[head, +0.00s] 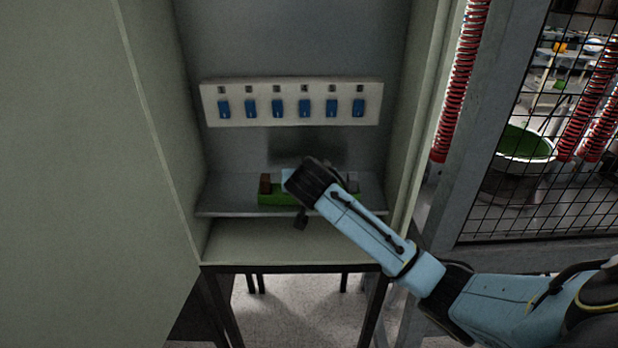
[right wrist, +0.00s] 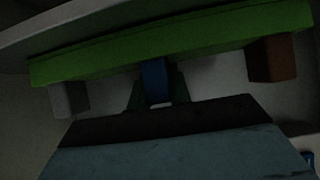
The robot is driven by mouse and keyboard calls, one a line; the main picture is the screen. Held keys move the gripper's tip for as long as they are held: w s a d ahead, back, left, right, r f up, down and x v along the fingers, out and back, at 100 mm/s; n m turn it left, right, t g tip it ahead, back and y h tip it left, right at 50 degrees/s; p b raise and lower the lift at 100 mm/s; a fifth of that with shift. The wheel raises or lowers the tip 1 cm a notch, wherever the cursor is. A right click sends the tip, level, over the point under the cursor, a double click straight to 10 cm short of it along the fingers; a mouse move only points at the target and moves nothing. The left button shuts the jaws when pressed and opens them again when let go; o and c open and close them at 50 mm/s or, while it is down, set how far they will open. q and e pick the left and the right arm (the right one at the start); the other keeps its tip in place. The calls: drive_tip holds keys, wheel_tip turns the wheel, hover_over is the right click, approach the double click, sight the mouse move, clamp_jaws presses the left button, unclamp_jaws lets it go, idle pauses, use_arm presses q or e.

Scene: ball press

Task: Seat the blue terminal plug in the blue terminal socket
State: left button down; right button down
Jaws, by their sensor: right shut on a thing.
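My right gripper (right wrist: 157,90) is shut on the blue terminal plug (right wrist: 154,76), which stands between its two dark fingers in the right wrist view. The plug's far end meets the edge of the green strip (right wrist: 200,36) in that view; I cannot tell whether it is inside a socket. A brown block (right wrist: 272,58) and a grey block (right wrist: 68,99) sit on the strip on either side of the plug. In the head view my right wrist covers the middle of the green strip (head: 274,199), hiding the plug and the blue terminal socket. My left gripper is not in view.
The strip lies on a grey shelf (head: 229,207) inside an open cabinet. A pale panel (head: 290,87) with several blue switches is on the back wall above. The cabinet's side walls (head: 163,130) bound the space left and right. A wire mesh fence (head: 530,210) stands at right.

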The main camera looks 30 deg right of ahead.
drive_tip(key=shift+f, duration=0.1)
drive_tip(key=c, duration=1.3)
unclamp_jaws()
drive_tip(key=shift+s+a+r, duration=0.1)
drive_tip(key=shift+a+r, duration=0.05)
drive_tip(key=shift+r, duration=0.1)
drive_tip(key=v, duration=1.1)
drive_tip(key=shift+s+r, duration=0.2)
drive_tip(key=shift+r, duration=0.05)
drive_tip(key=shift+a+f, duration=0.1)
drive_tip(key=shift+a, duration=0.05)
